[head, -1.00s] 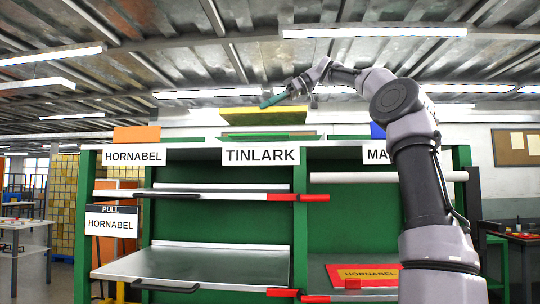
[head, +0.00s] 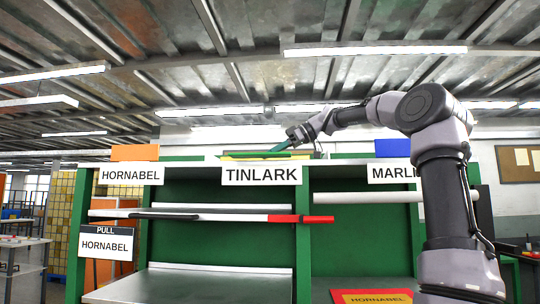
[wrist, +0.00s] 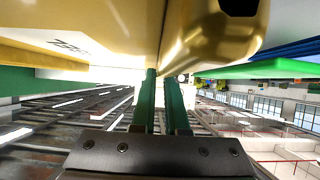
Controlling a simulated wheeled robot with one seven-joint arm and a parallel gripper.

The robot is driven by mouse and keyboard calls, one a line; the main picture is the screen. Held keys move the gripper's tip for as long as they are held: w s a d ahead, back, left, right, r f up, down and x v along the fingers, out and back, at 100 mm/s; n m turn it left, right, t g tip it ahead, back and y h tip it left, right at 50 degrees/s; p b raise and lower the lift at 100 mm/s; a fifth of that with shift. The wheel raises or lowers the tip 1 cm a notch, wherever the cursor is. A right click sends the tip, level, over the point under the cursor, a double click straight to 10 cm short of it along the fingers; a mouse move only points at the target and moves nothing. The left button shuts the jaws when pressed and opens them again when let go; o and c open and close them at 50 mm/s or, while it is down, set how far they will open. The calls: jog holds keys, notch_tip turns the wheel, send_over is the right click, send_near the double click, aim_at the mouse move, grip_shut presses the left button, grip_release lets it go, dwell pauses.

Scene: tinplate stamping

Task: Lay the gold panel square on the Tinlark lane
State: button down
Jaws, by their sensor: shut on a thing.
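The gold panel (head: 236,156) shows only as a thin yellow strip above and behind the TINLARK sign (head: 262,175), at the top of the rack. In the wrist view its glossy gold surface (wrist: 215,35) fills the top of the picture.
The rack has neighbouring HORNABEL (head: 130,174) and MARLI... (head: 392,173) lanes, with an orange block (head: 135,152) and a blue block (head: 394,147) on top. Below are a red-ended bar (head: 284,219), a metal shelf (head: 195,285) and a red-and-yellow HORNABEL sheet (head: 370,297).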

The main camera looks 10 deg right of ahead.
jog(key=c, duration=0.9)
grip_release()
notch_tip(320, 180, up, 6)
send_over(301, 156)
jog(key=shift+w+d+f, duration=0.15)
jog(key=shift+d, duration=0.1)
